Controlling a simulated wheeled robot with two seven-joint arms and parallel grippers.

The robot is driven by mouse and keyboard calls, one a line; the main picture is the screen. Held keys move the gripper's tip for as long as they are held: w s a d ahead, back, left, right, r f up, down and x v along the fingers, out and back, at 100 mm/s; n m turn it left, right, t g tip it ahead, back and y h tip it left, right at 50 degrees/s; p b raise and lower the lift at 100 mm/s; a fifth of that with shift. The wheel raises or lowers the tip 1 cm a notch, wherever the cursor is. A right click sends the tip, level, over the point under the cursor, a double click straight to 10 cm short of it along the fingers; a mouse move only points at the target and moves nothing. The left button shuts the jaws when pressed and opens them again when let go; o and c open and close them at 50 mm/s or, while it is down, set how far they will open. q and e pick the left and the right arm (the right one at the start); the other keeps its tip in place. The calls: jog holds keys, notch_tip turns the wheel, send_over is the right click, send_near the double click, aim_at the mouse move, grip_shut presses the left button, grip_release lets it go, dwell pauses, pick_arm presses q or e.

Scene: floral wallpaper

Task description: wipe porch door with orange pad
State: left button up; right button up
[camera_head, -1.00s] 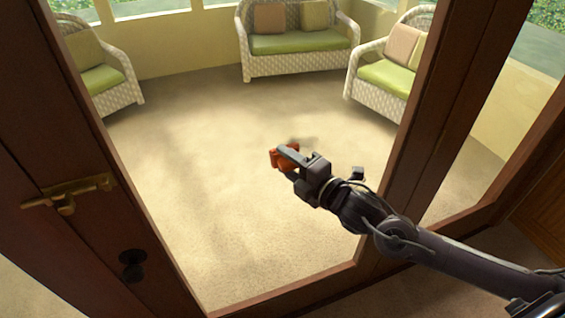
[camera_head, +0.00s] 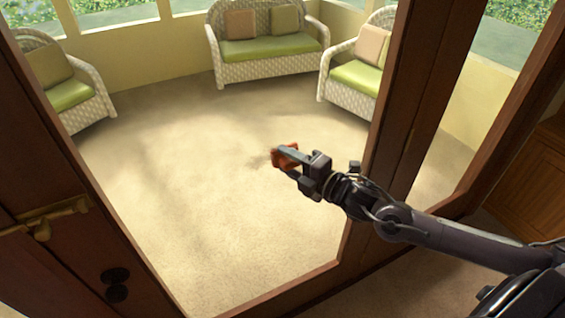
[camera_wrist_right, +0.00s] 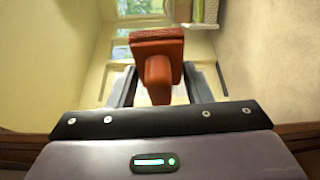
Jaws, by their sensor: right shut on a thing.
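The porch door has a dark wood frame (camera_head: 120,240) around a large glass pane, with a brass latch (camera_head: 42,217) and a dark round knob at the lower left. My right gripper (camera_head: 292,162) is shut on the orange pad (camera_head: 284,155) in front of the glass. In the right wrist view the orange pad (camera_wrist_right: 157,45) shows a wide head and a handle, with the handle between the fingers of the right gripper (camera_wrist_right: 158,88). A faint dark smudge shows on the pane beside the pad; whether the pad touches the glass is unclear. My left gripper is out of view.
Through the glass are a wicker loveseat (camera_head: 268,50) and two wicker chairs with green cushions on a beige floor. A dark wood post (camera_head: 420,110) stands right of the pane. A wooden cabinet (camera_head: 532,165) is at the far right.

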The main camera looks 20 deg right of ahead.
aim_at(264, 159)
jog(key=shift+a+p, duration=0.15)
jog(key=shift+p, duration=0.25)
jog(key=shift+s+a+b, duration=0.1)
jog(key=shift+a+b, duration=1.15)
jog(key=shift+a, duration=4)
jog(key=shift+d+p, duration=0.35)
jog(key=shift+d, duration=1.35)
jog(key=shift+w+d+p, duration=0.2)
jog(key=shift+d+p, duration=0.2)
jog(key=shift+d, duration=1.6)
jog(key=d+p, duration=0.2)
jog(key=d, duration=0.5)
jog(key=shift+a+r, duration=0.1)
